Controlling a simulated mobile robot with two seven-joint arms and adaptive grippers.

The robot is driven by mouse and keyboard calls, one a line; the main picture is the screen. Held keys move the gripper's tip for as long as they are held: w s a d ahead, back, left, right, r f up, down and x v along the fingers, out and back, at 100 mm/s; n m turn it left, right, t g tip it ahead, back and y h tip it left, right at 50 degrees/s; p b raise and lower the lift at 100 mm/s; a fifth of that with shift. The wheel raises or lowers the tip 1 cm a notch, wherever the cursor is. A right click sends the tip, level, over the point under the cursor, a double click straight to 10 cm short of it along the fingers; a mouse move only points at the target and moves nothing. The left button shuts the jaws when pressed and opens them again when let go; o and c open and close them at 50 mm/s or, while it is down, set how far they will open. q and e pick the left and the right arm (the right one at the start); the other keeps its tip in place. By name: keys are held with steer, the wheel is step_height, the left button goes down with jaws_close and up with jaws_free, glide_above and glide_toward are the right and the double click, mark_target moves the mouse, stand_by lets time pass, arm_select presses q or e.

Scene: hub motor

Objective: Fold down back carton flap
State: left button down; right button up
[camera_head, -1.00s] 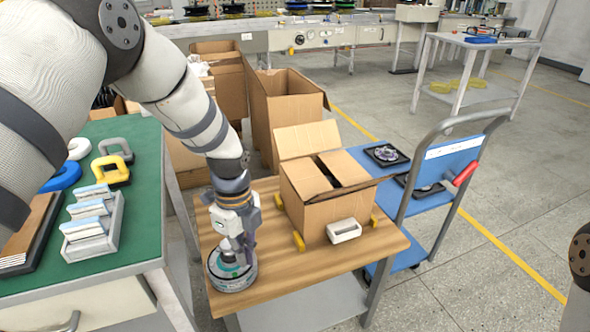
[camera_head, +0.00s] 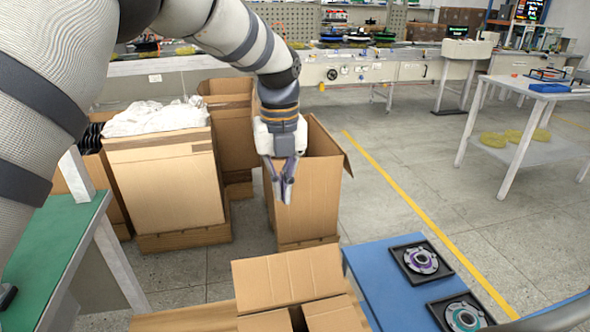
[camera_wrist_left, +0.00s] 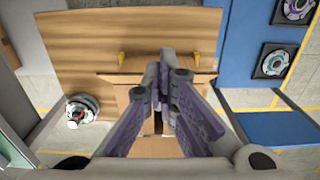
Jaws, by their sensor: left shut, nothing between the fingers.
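The brown carton (camera_head: 301,318) shows at the bottom edge of the head view, its lower part cut off by the frame. Its back flap (camera_head: 288,277) stands up, leaning back; other top flaps lie about flat with a dark gap between them. My left gripper (camera_head: 284,197) is shut and empty, pointing down, and appears above and beyond the back flap in the head view. In the left wrist view the closed fingers (camera_wrist_left: 166,60) overlap the carton (camera_wrist_left: 115,100) and hide its middle. I see no contact with the flap. My right gripper is out of view.
Tall open cartons (camera_head: 318,180) stand on the floor behind. A blue cart (camera_head: 385,295) with motors in black trays (camera_head: 421,262) is to the right. The green bench (camera_head: 45,245) is at left.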

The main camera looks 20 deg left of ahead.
arm_select(q)
step_height(320, 180, down, 11)
steer(key=b, duration=0.2)
steer(key=shift+s, duration=0.4)
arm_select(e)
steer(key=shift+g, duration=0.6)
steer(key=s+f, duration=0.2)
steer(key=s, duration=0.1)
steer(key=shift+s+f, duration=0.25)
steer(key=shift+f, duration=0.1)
arm_select(q)
steer(key=shift+r, duration=0.15)
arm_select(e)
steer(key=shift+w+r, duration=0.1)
